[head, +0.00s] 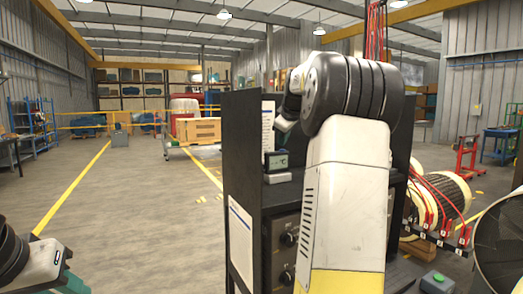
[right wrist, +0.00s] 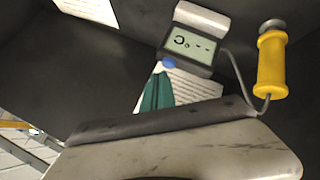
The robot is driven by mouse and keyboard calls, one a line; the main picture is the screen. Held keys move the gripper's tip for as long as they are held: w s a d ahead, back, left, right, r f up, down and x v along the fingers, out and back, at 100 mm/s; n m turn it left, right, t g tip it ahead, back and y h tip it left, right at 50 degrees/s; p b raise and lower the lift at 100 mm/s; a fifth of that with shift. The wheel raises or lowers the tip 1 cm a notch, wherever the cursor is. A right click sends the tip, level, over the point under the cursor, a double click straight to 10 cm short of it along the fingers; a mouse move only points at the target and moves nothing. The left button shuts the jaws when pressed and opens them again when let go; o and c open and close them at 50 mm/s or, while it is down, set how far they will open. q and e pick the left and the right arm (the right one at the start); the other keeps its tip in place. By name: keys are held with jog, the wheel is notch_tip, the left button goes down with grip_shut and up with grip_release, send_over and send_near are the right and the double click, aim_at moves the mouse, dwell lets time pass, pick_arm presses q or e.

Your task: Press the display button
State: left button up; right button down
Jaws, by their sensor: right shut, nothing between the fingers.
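The display (right wrist: 190,45) is a small dark box with a lit screen, high in the right wrist view. It also shows in the head view (head: 277,160), on the black cabinet, with a °C sign. Its blue button (right wrist: 169,62) sits at the lower left of the screen. My right gripper (right wrist: 158,88) is shut and empty, its teal fingertips just below the button in that view; whether they touch it I cannot tell. In the head view my right arm hides part of the cabinet. My left gripper (head: 72,284) is cut off at the lower left; its jaws are unclear.
The black cabinet (head: 242,150) has knobs and a paper sheet on its side. A yellow-handled probe (right wrist: 272,65) with a cable is right of the display. A rotor (head: 445,193) with red leads and a green-button box (head: 434,284) are at the right. The floor at left is clear.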

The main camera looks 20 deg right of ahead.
aim_at(283, 151)
jog(key=shift+r, duration=3)
